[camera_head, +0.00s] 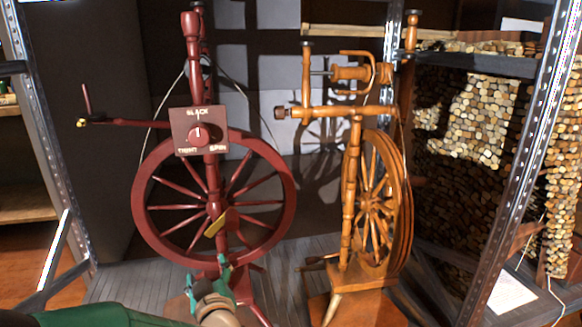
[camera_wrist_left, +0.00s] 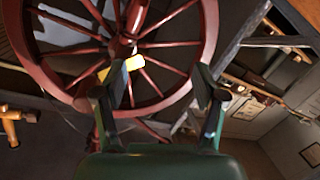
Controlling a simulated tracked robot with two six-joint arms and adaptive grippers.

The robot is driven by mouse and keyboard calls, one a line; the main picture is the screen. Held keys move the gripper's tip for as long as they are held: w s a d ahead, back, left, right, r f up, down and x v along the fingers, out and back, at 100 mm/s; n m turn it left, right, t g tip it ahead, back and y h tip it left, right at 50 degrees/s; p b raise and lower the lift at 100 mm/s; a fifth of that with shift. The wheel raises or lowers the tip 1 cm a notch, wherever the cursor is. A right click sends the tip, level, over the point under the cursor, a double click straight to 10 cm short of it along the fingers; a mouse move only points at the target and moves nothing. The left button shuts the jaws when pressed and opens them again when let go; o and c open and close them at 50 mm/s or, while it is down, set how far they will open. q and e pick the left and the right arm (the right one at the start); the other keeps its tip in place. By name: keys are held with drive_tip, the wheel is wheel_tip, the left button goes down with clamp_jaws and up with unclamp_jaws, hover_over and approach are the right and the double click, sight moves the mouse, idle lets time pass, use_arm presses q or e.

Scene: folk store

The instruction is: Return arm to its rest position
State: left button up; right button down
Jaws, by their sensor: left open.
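My left arm (camera_head: 110,317) comes in from the lower left of the head view. Its green left gripper (camera_head: 212,274) is low in front of the dark red spinning wheel (camera_head: 285,190). In the left wrist view the two fingers of the gripper (camera_wrist_left: 160,88) stand apart with nothing held between them. The red wheel (camera_wrist_left: 208,45) and its spokes fill the upper left of that view, beyond the fingers. A yellowish handle (camera_head: 216,226) at the wheel also shows near the left fingertip in the wrist view (camera_wrist_left: 107,72). My right gripper is not in view.
A panel (camera_head: 185,118) with a dial and lettering sits on the red spinning wheel. A lighter wooden spinning wheel (camera_head: 347,200) stands to its right. Metal shelf posts (camera_head: 525,145) stand at both sides, with stacked logs (camera_head: 460,130) at right. Bare floor (camera_head: 125,272) shows at left.

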use_arm(q)
drive_tip(key=s+a+f+m+g+h, duration=0.2)
drive_tip(key=a+f+g, duration=0.1)
drive_tip(key=f, duration=1)
drive_tip(key=s+f+m+g+h, duration=0.1)
drive_tip(key=s+f, duration=0.2)
drive_tip(key=f, duration=0.2)
drive_tip(key=s+d+f+g+h+p, duration=0.1)
drive_tip(key=s+f, duration=0.2)
drive_tip(key=f, duration=0.3)
drive_tip(key=s+d+f+m+g+h, duration=0.1)
drive_tip(key=s+f+g, duration=0.1)
drive_tip(key=f, duration=0.3)
drive_tip(key=shift+s+f+m+h+p, duration=0.15)
drive_tip(key=shift+s+m+h+p, duration=0.2)
drive_tip(key=shift+s, duration=0.55)
drive_tip(key=s+d+f+m+g+h, duration=0.1)
drive_tip(key=s+d+f+g+h, duration=0.2)
drive_tip(key=s, duration=0.6)
drive_tip(key=s+d+f+m+g+h, duration=0.2)
drive_tip(key=s+d+f+g, duration=0.15)
drive_tip(key=s+d, duration=0.35)
wheel_tip(320, 180, up, 38)
drive_tip(key=s+a+p, duration=0.1)
drive_tip(key=p, duration=3.7)
drive_tip(key=shift+s+r+g, duration=0.25)
drive_tip(key=shift+s+g, duration=0.05)
drive_tip(key=shift+g, duration=0.15)
